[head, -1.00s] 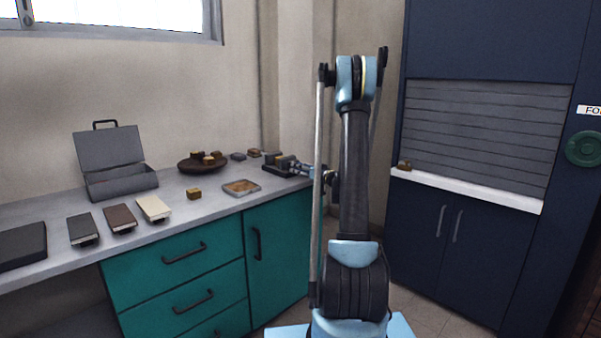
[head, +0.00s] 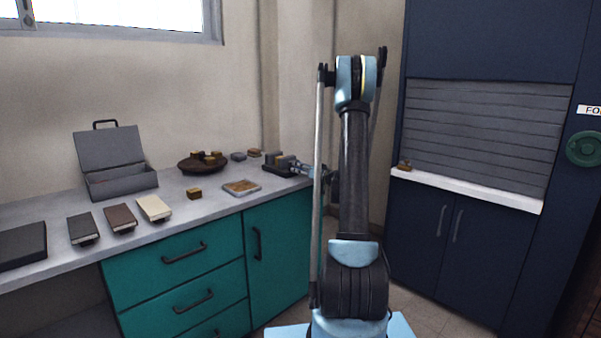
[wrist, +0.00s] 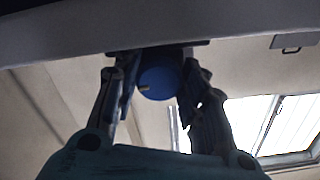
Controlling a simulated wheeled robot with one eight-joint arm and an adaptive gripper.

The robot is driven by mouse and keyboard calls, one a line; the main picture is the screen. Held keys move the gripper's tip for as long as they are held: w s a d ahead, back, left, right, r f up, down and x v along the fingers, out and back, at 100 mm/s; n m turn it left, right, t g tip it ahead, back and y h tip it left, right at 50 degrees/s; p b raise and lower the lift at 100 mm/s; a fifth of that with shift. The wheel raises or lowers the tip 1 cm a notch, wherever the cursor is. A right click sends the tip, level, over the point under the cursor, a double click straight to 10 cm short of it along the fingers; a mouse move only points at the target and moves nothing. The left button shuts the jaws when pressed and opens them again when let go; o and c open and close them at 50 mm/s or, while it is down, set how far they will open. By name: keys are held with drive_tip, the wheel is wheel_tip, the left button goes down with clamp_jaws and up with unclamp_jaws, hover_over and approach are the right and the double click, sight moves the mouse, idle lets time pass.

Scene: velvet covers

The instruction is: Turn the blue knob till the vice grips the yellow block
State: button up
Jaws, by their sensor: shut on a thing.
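The dark grey vice (head: 270,170) stands at the right end of the counter. The yellow block (head: 281,159) shows small between its jaws; whether the jaws touch it is too small to tell. The blue knob (wrist: 158,83) is at the centre of the wrist view, with a small pale mark on its face. My gripper (wrist: 160,88) has one finger on each side of the knob and is shut on it. In the head view my gripper (head: 300,170) reaches the vice's right side from the right, and the knob is hidden there.
A shallow tray (head: 242,187) and a small yellowish block (head: 194,193) lie left of the vice. Behind them stands a brown bowl (head: 202,164) with several blocks. Books and an open grey case (head: 122,180) are farther left. A navy cabinet (head: 450,220) stands right of my arm.

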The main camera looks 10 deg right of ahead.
drive_tip(key=m, duration=0.7)
drive_tip(key=shift+d+m, duration=0.1)
drive_tip(key=shift+m, duration=0.2)
drive_tip(key=m, duration=0.4)
drive_tip(key=shift+r, duration=0.1)
drive_tip(key=shift+m, duration=1.7)
drive_tip(key=o, duration=1.1)
drive_tip(key=shift+s, duration=0.1)
drive_tip(key=v, duration=1.1)
drive_tip(key=shift+s+d, duration=0.2)
drive_tip(key=shift+s, duration=0.1)
